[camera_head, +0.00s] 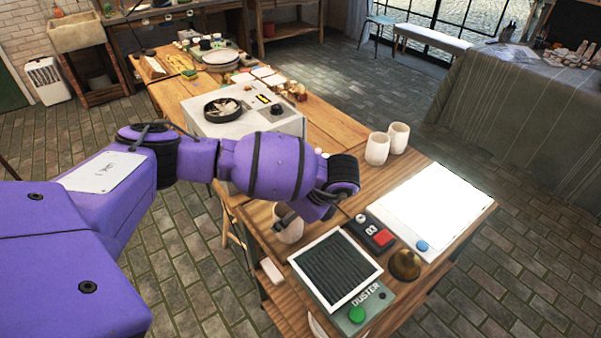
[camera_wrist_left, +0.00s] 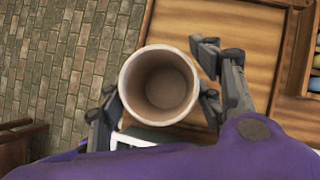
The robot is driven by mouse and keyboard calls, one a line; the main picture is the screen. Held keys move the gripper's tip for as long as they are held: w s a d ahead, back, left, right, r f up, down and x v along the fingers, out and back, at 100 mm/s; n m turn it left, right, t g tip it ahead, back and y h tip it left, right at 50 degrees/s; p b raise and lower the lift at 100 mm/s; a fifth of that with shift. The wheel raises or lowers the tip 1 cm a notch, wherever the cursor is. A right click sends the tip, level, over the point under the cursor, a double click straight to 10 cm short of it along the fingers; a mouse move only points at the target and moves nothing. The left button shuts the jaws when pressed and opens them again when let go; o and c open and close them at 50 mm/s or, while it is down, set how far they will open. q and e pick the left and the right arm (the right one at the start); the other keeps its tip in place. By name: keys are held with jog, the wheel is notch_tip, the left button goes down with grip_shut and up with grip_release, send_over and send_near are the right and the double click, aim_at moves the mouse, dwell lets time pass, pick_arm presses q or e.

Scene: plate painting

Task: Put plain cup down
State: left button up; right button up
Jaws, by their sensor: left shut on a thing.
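A plain off-white cup (camera_wrist_left: 160,85) is upright between the fingers of my left gripper (camera_wrist_left: 155,105) in the left wrist view. The gripper is shut on it, with a finger on each side, and the cup's inside looks empty. In the head view the cup (camera_head: 289,226) shows below my left gripper (camera_head: 287,217), over the left part of the wooden table (camera_head: 340,208). I cannot tell whether its base touches the wood. Two more plain cups, a nearer one (camera_head: 377,149) and a farther one (camera_head: 398,137), stand upright together at the table's back edge. My right gripper is not in view.
A duster box (camera_head: 352,314) with a dark grille lies just right of the held cup. Beside it are a red-and-black button box (camera_head: 377,236), a brown dome (camera_head: 405,265) and a bright white panel (camera_head: 430,205). Bare wood shows between the held cup and the two standing cups.

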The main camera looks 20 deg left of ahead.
pick_arm(q)
notch_tip(320, 180, down, 2)
jog(key=shift+s+f, duration=0.1)
jog(key=shift+f, duration=0.2)
jog(key=shift+c, duration=0.8)
jog(key=o, duration=1.5)
jog(key=shift+o, duration=0.2)
jog(key=shift+r, duration=0.1)
jog(key=shift+d, duration=0.1)
jog(key=w+v, duration=0.1)
jog(key=v, duration=1.1)
jog(key=shift+s+p, duration=0.3)
jog(key=shift+r, duration=0.1)
